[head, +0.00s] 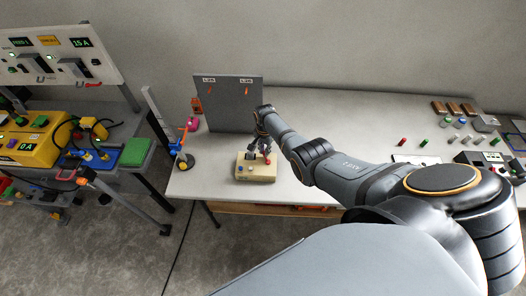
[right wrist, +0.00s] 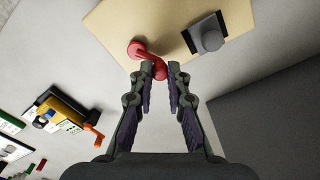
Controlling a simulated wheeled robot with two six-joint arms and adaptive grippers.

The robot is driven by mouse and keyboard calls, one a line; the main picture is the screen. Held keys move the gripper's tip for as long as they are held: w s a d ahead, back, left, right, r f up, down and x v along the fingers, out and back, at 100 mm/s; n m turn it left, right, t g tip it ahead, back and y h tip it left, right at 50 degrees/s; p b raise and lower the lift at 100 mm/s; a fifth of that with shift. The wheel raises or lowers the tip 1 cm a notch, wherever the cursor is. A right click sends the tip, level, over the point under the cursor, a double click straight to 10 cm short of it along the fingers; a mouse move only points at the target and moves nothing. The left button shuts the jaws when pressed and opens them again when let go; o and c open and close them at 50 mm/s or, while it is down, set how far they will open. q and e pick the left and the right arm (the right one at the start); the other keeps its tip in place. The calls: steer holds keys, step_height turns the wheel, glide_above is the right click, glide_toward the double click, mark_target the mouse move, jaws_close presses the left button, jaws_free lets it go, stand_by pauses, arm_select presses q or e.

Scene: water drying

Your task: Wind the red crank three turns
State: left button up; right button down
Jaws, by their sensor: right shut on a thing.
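The red crank (right wrist: 138,48) sits on a beige box (head: 258,175) on the pale table. In the right wrist view, its red arm leads to a red knob (right wrist: 160,69) between my fingertips. My right gripper (right wrist: 161,76) is shut on that knob. In the head view, my right gripper (head: 263,147) reaches down over the box from the right and partly hides the crank (head: 269,159). A grey knob on a dark square base (right wrist: 209,36) also sits on the box. My left gripper is not in view.
A grey upright panel (head: 232,103) with two labels stands behind the box. Several small red and green parts (head: 424,141) lie farther right. A yellow device (head: 32,138) and a green block (head: 135,152) stand on the left bench.

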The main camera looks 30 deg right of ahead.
steer(key=m, duration=0.2)
steer(key=shift+d+r+m, duration=0.1)
steer(key=shift+d+m, duration=0.3)
steer(key=m, duration=0.1)
steer(key=d+m+p, duration=0.1)
steer(key=m, duration=0.1)
steer(key=shift+s+m, duration=0.1)
steer(key=shift+m, duration=0.2)
steer(key=m, duration=0.1)
steer(key=m+p, duration=0.1)
steer(key=m, duration=0.1)
steer(key=s+d+m, duration=0.1)
steer(key=m, duration=0.2)
steer(key=s+m, duration=0.1)
steer(key=m, duration=0.1)
steer(key=m+p, duration=0.1)
steer(key=m, duration=0.1)
steer(key=shift+s+d, duration=0.15)
steer(key=shift+d, duration=0.15)
steer(key=m, duration=0.1)
steer(key=s+m, duration=0.1)
steer(key=m, duration=0.3)
steer(key=shift+s+a, duration=0.1)
steer(key=shift+s, duration=0.15)
steer(key=shift+m, duration=0.4)
steer(key=c, duration=1.3)
jaws_free()
